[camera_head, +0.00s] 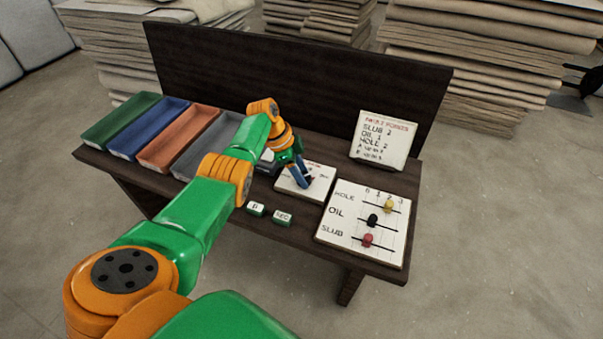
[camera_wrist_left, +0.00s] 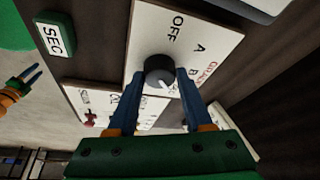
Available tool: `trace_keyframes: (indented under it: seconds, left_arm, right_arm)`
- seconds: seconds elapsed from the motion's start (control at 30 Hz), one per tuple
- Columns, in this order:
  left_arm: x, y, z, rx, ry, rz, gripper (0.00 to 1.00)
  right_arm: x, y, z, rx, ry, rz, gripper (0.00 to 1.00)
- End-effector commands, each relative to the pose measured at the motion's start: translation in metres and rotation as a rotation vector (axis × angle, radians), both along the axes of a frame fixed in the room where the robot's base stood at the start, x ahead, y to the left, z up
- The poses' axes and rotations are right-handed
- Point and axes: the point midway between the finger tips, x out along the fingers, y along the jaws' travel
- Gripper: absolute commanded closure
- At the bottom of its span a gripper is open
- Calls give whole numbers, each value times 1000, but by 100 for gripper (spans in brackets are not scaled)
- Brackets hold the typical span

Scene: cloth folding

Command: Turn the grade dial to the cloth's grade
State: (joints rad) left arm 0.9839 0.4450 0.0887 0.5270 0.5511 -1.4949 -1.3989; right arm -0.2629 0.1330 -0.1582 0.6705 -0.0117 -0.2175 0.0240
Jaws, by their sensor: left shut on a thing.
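The grade dial is a round black knob (camera_wrist_left: 158,71) with a pale pointer mark, on a white plate (camera_head: 290,184) marked OFF, A and B in the left wrist view. The pointer is turned away from OFF, toward the plate's lower part; its exact label is partly hidden. My left gripper (camera_wrist_left: 157,88) is shut on the knob, one blue finger on each side. In the head view the left gripper (camera_head: 304,180) hides the knob. My right gripper (camera_wrist_left: 36,72) shows small at the left edge of the left wrist view, its fingers apart and empty.
A bead board (camera_head: 340,228) marked HOLE, OIL and SLUB lies at the table's right. A fault-points sign (camera_head: 384,140) stands behind it. Two small tags (camera_head: 256,209) (camera_head: 282,217), one reading SEC, lie in front. Coloured trays (camera_head: 180,148) fill the left.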

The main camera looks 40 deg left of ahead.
Motion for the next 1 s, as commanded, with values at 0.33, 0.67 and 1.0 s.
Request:
trace_keyframes:
  seconds: [0.33, 0.67, 1.0]
  left_arm:
    - [0, 0, 0, 0, 0, 1, 19]
    - [-4, 6, 24, 2, -1, 2, 19]
    - [-16, 22, 66, 0, 0, 0, 19]
  right_arm:
    - [-4, 2, -1, 2, 9, 1, 50]
    - [-6, 2, 19, 4, 6, 5, 50]
    - [-24, 20, 34, 30, 48, 19, 50]
